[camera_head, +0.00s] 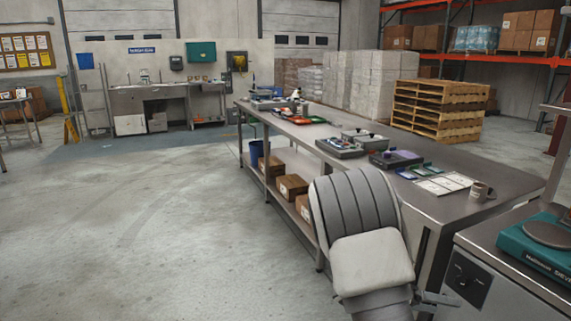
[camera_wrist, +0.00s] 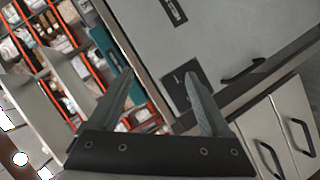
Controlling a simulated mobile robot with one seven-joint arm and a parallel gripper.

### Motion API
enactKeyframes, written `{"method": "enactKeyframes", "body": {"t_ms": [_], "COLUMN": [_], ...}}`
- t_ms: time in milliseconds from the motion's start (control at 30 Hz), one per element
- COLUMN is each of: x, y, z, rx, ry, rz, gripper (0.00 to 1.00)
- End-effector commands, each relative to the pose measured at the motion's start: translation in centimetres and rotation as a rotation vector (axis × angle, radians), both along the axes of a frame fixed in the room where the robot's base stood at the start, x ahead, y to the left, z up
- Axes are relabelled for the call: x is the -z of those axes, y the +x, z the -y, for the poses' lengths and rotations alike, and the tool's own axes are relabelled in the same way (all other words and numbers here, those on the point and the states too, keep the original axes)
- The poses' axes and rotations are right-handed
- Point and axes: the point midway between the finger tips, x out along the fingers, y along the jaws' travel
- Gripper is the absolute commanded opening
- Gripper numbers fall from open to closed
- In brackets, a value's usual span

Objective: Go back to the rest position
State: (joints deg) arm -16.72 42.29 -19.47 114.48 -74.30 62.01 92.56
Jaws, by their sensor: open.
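My gripper shows in the wrist view (camera_wrist: 158,84) with its two dark fingers spread apart and nothing between them. In the head view my grey arm is folded low at the front centre, and a small part of the gripper (camera_head: 437,299) shows beside the grey cabinet at the right. The gripper appears apart from the table and from the things on it. Most of the gripper is hidden behind my arm in the head view.
A long steel table (camera_head: 450,209) carries trays, cards and a mug (camera_head: 479,191). A teal scale (camera_head: 540,243) stands on the grey cabinet (camera_head: 500,288) at the right. Cardboard boxes (camera_head: 291,187) sit on the table's lower shelf. The floor (camera_head: 130,230) at the left is clear.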

Motion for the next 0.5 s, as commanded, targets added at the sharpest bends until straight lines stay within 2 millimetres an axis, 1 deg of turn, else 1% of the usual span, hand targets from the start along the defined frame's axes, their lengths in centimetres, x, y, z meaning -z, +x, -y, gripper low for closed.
{"method": "enactKeyframes", "body": {"t_ms": [33, 267, 500], "x": [-1.2, -4.5, -7.7], "y": [-1.0, -5.4, -9.5], "z": [-0.3, -2.5, -5.9], "rx": [0.026, 0.078, 0.03], "ry": [0.053, 0.298, 0.557], "rz": [-0.002, -0.054, -0.079], "gripper": [0.82, 0.82, 0.82]}}
